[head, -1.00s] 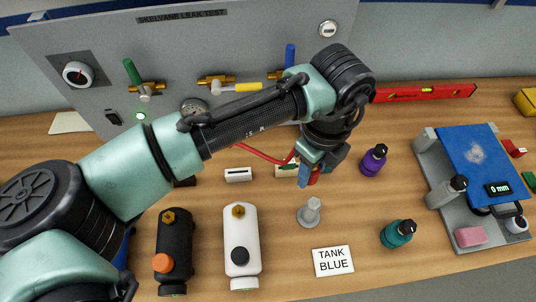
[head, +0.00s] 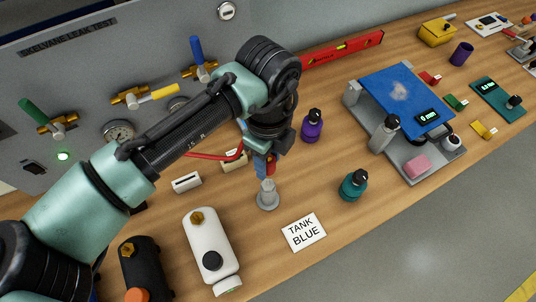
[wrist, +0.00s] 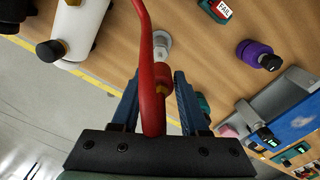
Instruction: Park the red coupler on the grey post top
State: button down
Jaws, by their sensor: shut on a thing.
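The red coupler (head: 271,164) is held between the blue fingers of my gripper (head: 264,168), which is shut on it. In the head view it hangs just above the grey post (head: 268,196), which stands upright on a round base; whether they touch is unclear. In the wrist view the red coupler (wrist: 162,74) with a brass part sits between the fingers, and the grey post (wrist: 161,42) shows just beyond it. A red hose (wrist: 148,50) runs over the coupler and hides part of it.
The leak test panel (head: 90,70) stands behind.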

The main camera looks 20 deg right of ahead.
aim_at(268, 180)
jog(key=shift+f+b, duration=1.05)
jog(key=shift+f, duration=0.9)
jog(key=shift+f+b, duration=0.7)
jog(key=shift+f, duration=0.9)
dwell(0.4)
jog(key=shift+c, duration=1.7)
grip_release()
jog(key=shift+r, duration=0.1)
notch_tip(268, 180, up, 13)
jog(key=shift+f+b, duration=0.1)
jog(key=shift+b, duration=0.6)
